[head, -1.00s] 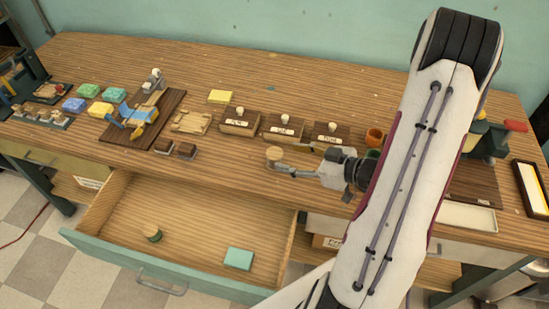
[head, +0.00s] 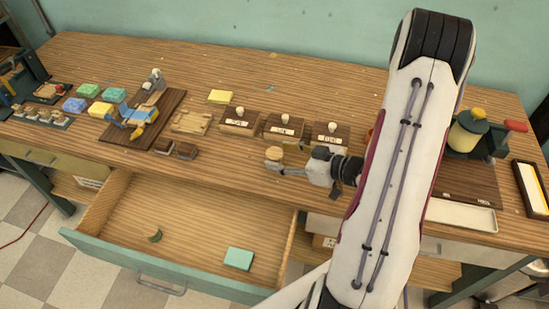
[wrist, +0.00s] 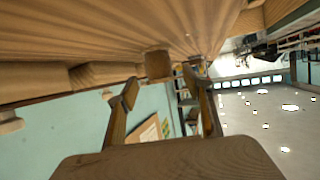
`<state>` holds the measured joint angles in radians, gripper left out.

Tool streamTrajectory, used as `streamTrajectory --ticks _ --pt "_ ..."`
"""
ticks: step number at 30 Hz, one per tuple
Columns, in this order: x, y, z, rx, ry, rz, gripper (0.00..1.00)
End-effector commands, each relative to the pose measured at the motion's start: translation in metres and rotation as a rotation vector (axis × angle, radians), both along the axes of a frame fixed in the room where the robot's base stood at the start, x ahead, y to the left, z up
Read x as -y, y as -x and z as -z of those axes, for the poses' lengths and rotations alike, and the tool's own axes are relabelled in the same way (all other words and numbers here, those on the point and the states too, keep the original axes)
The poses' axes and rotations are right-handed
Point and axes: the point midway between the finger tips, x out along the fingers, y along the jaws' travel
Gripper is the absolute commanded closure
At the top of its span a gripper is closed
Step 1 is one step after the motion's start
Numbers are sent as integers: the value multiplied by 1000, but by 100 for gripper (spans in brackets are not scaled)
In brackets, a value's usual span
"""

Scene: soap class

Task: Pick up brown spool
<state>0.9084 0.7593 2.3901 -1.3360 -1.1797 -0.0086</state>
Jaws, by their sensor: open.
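A small round brown piece, which I take to be the brown spool (head: 274,154), stands on the bench near the front edge, left of my gripper (head: 283,169). In the wrist view the brown spool (wrist: 158,65) shows upside down, in line with the gap between my fingertips (wrist: 160,84). My gripper is open and low over the bench, its fingers pointing left. The fingertips are close to the spool; I cannot tell whether they touch it. My forearm hides part of the bench to the right.
Three knobbed dark blocks (head: 281,125) stand just behind the spool. Two small brown blocks (head: 187,151) lie to the left. The open drawer (head: 120,265) below holds a teal block (head: 238,258) and a dark green crescent shape (head: 155,236). A yellow cylinder (head: 466,133) stands at right.

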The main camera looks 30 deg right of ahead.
Motion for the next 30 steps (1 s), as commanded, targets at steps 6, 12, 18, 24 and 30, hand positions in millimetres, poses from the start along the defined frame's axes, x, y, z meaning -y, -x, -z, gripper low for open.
streamTrajectory --ticks 6,12,18,24,30 --pt "-10 -16 8 0 -1 -3 49" --pt "-12 -24 11 0 0 -1 49" --pt "-12 -25 11 0 0 0 49" --pt "-12 -25 11 0 0 0 49" --pt "-12 -25 11 0 0 0 68"
